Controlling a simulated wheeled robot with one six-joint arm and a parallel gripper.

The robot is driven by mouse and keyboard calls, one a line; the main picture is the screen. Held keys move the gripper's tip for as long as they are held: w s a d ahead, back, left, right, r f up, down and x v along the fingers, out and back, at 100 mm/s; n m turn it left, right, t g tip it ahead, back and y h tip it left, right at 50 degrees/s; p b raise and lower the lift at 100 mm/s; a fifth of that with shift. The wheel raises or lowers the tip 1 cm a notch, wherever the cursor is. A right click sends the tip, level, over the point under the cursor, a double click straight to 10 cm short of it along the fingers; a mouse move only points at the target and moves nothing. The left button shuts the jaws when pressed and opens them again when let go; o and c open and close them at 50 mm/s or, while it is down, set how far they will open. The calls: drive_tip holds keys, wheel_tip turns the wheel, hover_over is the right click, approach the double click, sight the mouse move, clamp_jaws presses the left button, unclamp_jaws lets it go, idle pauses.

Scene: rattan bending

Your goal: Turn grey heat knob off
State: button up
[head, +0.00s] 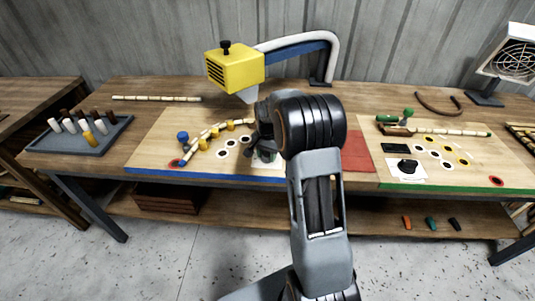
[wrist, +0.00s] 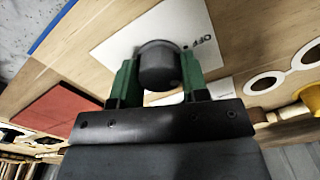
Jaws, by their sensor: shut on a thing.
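The grey heat knob (wrist: 158,62) shows in the wrist view on a white card (wrist: 120,38). The word OFF is printed on the card to the right of the knob. My gripper (wrist: 158,78) has its two green fingers on either side of the knob and is shut on it. Any pointer mark on the knob is not clear. In the head view my gripper (head: 265,140) is low over the left work board (head: 150,150), and my arm largely hides the knob and card there.
A yellow heater (head: 234,70) on a bent arm hangs just behind my gripper. A second board (head: 450,180) with a black knob (head: 407,166) is on the right. A peg tray (head: 80,135) stands far left.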

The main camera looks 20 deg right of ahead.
sight(267, 153)
drive_tip(key=n, duration=0.7)
idle(0.6)
drive_tip(key=o, duration=0.9)
drive_tip(key=shift+o, duration=0.2)
wheel_tip(267, 153, up, 14)
drive_tip(key=shift+f, duration=0.1)
idle(0.5)
